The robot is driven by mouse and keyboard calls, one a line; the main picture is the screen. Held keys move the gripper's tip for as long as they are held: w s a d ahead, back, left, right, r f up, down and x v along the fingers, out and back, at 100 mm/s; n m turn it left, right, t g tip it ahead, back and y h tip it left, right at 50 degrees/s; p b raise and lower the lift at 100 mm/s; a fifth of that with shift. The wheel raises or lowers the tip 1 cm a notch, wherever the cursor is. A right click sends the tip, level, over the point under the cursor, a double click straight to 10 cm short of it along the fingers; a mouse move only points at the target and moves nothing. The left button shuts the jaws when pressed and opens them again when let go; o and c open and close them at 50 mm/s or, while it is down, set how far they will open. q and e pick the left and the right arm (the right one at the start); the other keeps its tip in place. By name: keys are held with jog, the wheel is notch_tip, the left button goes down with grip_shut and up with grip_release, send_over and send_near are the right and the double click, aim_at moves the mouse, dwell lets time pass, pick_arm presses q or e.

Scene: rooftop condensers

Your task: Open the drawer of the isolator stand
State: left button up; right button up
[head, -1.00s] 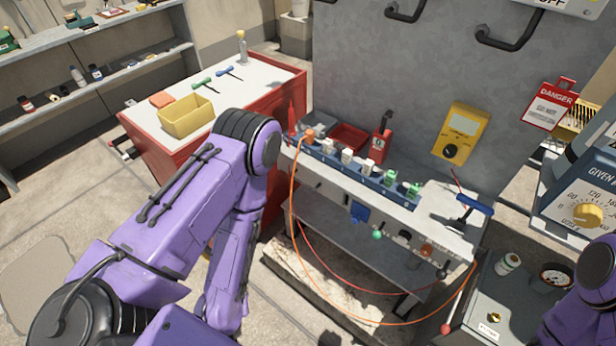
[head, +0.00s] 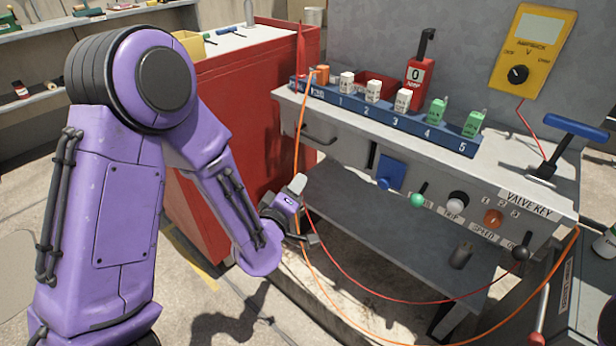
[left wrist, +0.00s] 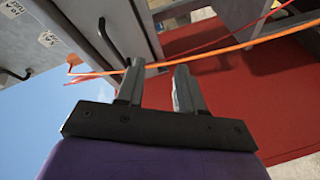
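The isolator stand (head: 520,195) is a grey bench with controls on its front. Its drawer (head: 342,150) is at the front's left end, with a dark bar handle (head: 318,138); its front looks flush with the stand. In the left wrist view the dark handle (left wrist: 106,42) is ahead, left of the fingers, on a grey face. My left gripper (head: 304,212) is below and slightly left of the drawer, apart from the handle. Its fingers (left wrist: 158,72) are spread with nothing held between them. My right gripper is out of view.
An orange cable (head: 298,170) hangs past the drawer's left side, close to my left gripper; it crosses near the fingertips in the wrist view (left wrist: 215,52). A red cable (head: 360,292) loops below. A red cabinet (head: 225,130) stands left. A lower shelf (head: 390,230) lies under the stand.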

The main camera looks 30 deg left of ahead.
pick_arm(q)
notch_tip(320, 180, up, 4)
jog(key=n+t, duration=0.3)
jog(key=n, duration=0.2)
jog(key=n+p, duration=0.1)
send_near(308, 141)
jog(key=w+d+r, duration=0.2)
jog(key=w+r, duration=0.2)
jog(key=r, duration=0.2)
jog(key=shift+a+f+y, duration=0.1)
jog(key=shift+a+y, duration=0.15)
jog(key=shift+y, duration=0.15)
grip_shut()
